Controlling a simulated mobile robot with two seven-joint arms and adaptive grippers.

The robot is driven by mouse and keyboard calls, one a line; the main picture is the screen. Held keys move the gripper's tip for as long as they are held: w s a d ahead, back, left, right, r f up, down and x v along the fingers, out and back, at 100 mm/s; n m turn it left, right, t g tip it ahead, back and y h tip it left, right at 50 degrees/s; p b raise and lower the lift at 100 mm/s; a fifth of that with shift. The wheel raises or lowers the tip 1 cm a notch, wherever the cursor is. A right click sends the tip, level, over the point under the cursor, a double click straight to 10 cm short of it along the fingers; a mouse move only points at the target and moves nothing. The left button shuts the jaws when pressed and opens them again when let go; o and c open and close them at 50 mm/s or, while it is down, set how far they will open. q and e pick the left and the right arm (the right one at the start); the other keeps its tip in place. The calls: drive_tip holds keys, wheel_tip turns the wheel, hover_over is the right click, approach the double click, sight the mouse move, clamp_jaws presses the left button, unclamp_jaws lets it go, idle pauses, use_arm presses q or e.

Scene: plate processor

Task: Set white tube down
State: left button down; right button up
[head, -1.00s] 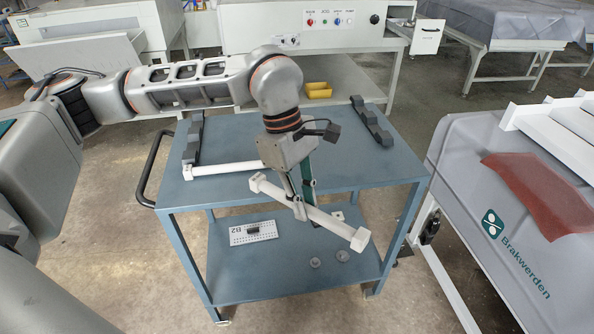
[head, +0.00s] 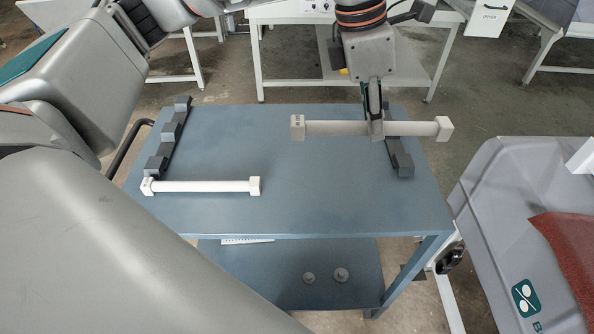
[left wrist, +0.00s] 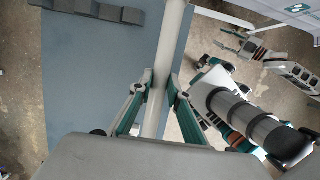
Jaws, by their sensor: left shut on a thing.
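My left gripper (head: 376,132) is shut on a white tube (head: 336,128) with square end blocks, near its middle. The tube is level and crosswise in the head view, in front of the right dark notched rack (head: 400,160) on the blue cart; I cannot tell its exact height above it. In the left wrist view the held tube (left wrist: 171,40) runs between the two fingers (left wrist: 157,88). A second white tube (head: 210,187) lies at the cart's left front, one end at the left notched rack (head: 168,140). My right gripper (left wrist: 238,43) shows small in the left wrist view, its fingers apart.
The blue cart top (head: 290,210) is clear between the racks. Its lower shelf (head: 300,270) holds two small round grey pieces. A white machine bench (head: 300,20) stands behind.

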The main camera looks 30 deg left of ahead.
use_arm(q)
drive_tip(key=shift+w+r, duration=0.1)
drive_tip(key=shift+w, duration=0.3)
drive_tip(key=shift+f, duration=0.25)
hover_over(359, 200)
drive_tip(key=a, duration=0.1)
drive_tip(key=f, duration=1.5)
drive_tip(key=shift+s+f, duration=0.25)
drive_tip(key=shift+f, duration=0.1)
wheel_tip(359, 200, down, 3)
drive_tip(key=shift+f, duration=0.4)
use_arm(e)
drive_tip(key=shift+w+f, duration=0.15)
drive_tip(key=shift+f, duration=0.1)
